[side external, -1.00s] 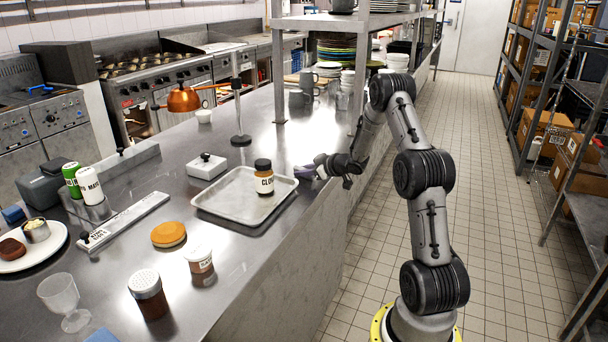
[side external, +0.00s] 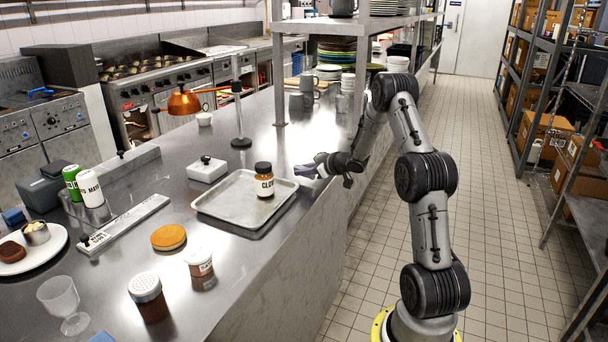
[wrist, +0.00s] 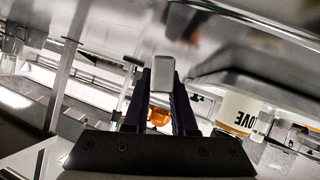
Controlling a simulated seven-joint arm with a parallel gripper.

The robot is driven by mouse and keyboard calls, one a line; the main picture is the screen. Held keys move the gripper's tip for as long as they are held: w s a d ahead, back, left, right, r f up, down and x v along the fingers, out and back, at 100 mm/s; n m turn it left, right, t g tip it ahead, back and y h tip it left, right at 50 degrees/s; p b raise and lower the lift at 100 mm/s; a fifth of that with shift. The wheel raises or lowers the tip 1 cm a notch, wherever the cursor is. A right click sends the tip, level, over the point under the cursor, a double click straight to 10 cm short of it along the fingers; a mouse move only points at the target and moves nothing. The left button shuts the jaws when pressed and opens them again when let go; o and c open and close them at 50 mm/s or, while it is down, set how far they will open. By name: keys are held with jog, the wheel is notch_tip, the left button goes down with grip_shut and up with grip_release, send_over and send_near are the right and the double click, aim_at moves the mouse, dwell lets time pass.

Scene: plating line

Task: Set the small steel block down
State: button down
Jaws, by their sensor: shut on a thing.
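My gripper (side external: 303,170) is low over the steel counter, just right of the tray's far right corner, pointing left. In the wrist view my gripper (wrist: 160,88) is shut on the small steel block (wrist: 162,72), a plain light grey piece with rounded edges held between the fingertips. In the side view the block is too small to tell apart from the fingers. Whether its underside touches the counter cannot be told.
A metal tray (side external: 222,203) holds a brown jar with a white label (side external: 264,180). A white box with a black knob (side external: 207,169) and a lamp stand (side external: 240,125) are beyond it. Shelf posts (side external: 279,80) rise behind. Clear counter (side external: 268,150) lies between.

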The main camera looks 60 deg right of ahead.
jog(key=s+a+r, duration=0.9)
jog(key=s+r, duration=0.1)
jog(key=r, duration=0.1)
jog(key=shift+a+r, duration=0.3)
jog(key=shift+r, duration=0.05)
